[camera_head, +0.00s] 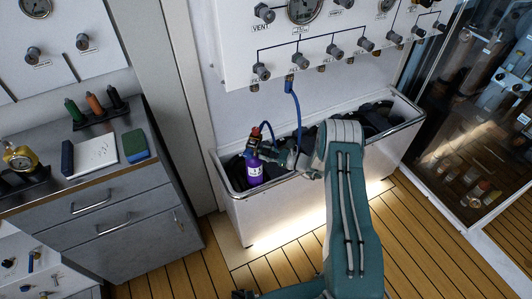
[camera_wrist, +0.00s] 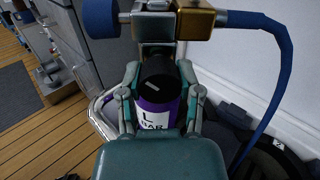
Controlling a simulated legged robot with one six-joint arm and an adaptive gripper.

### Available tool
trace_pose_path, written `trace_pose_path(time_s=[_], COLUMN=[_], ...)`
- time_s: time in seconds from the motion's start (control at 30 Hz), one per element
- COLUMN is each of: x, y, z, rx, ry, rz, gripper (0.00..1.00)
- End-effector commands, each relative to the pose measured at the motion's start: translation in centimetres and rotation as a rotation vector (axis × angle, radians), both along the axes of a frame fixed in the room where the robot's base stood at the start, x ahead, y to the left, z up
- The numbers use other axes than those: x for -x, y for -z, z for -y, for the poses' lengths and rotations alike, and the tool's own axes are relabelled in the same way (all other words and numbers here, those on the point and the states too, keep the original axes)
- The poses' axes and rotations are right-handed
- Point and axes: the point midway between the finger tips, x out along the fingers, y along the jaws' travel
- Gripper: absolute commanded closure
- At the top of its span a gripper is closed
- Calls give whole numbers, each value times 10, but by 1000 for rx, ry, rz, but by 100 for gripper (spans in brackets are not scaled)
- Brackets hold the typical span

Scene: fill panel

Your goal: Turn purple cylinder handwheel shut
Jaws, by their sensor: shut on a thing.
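The purple cylinder (camera_head: 256,172) stands upright at the left end of the white trough. Its purple body with a white label also shows in the wrist view (camera_wrist: 154,117).
A blue hose (camera_head: 297,105) runs from the wall panel (camera_head: 300,65) to the connector. The trough (camera_head: 240,205) holds dark gear right of the cylinder. A grey cabinet (camera_head: 120,215) stands left; open wooden floor (camera_head: 190,275) lies in front.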

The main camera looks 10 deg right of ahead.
Motion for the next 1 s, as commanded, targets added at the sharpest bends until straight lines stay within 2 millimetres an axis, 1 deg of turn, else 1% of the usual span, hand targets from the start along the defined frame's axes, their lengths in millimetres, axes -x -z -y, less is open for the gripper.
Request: trace_pose_path(time_s=[0.03,0.6,0.8,1.0], x=[4,5,5,5], y=[7,7,7,7], z=[-2,-3,-3,-3], rx=[-17,-279,-351,-400], ry=[-3,-2,-1,-2], rz=[-55,-513,-638,-721], gripper=[100,100,100,100])
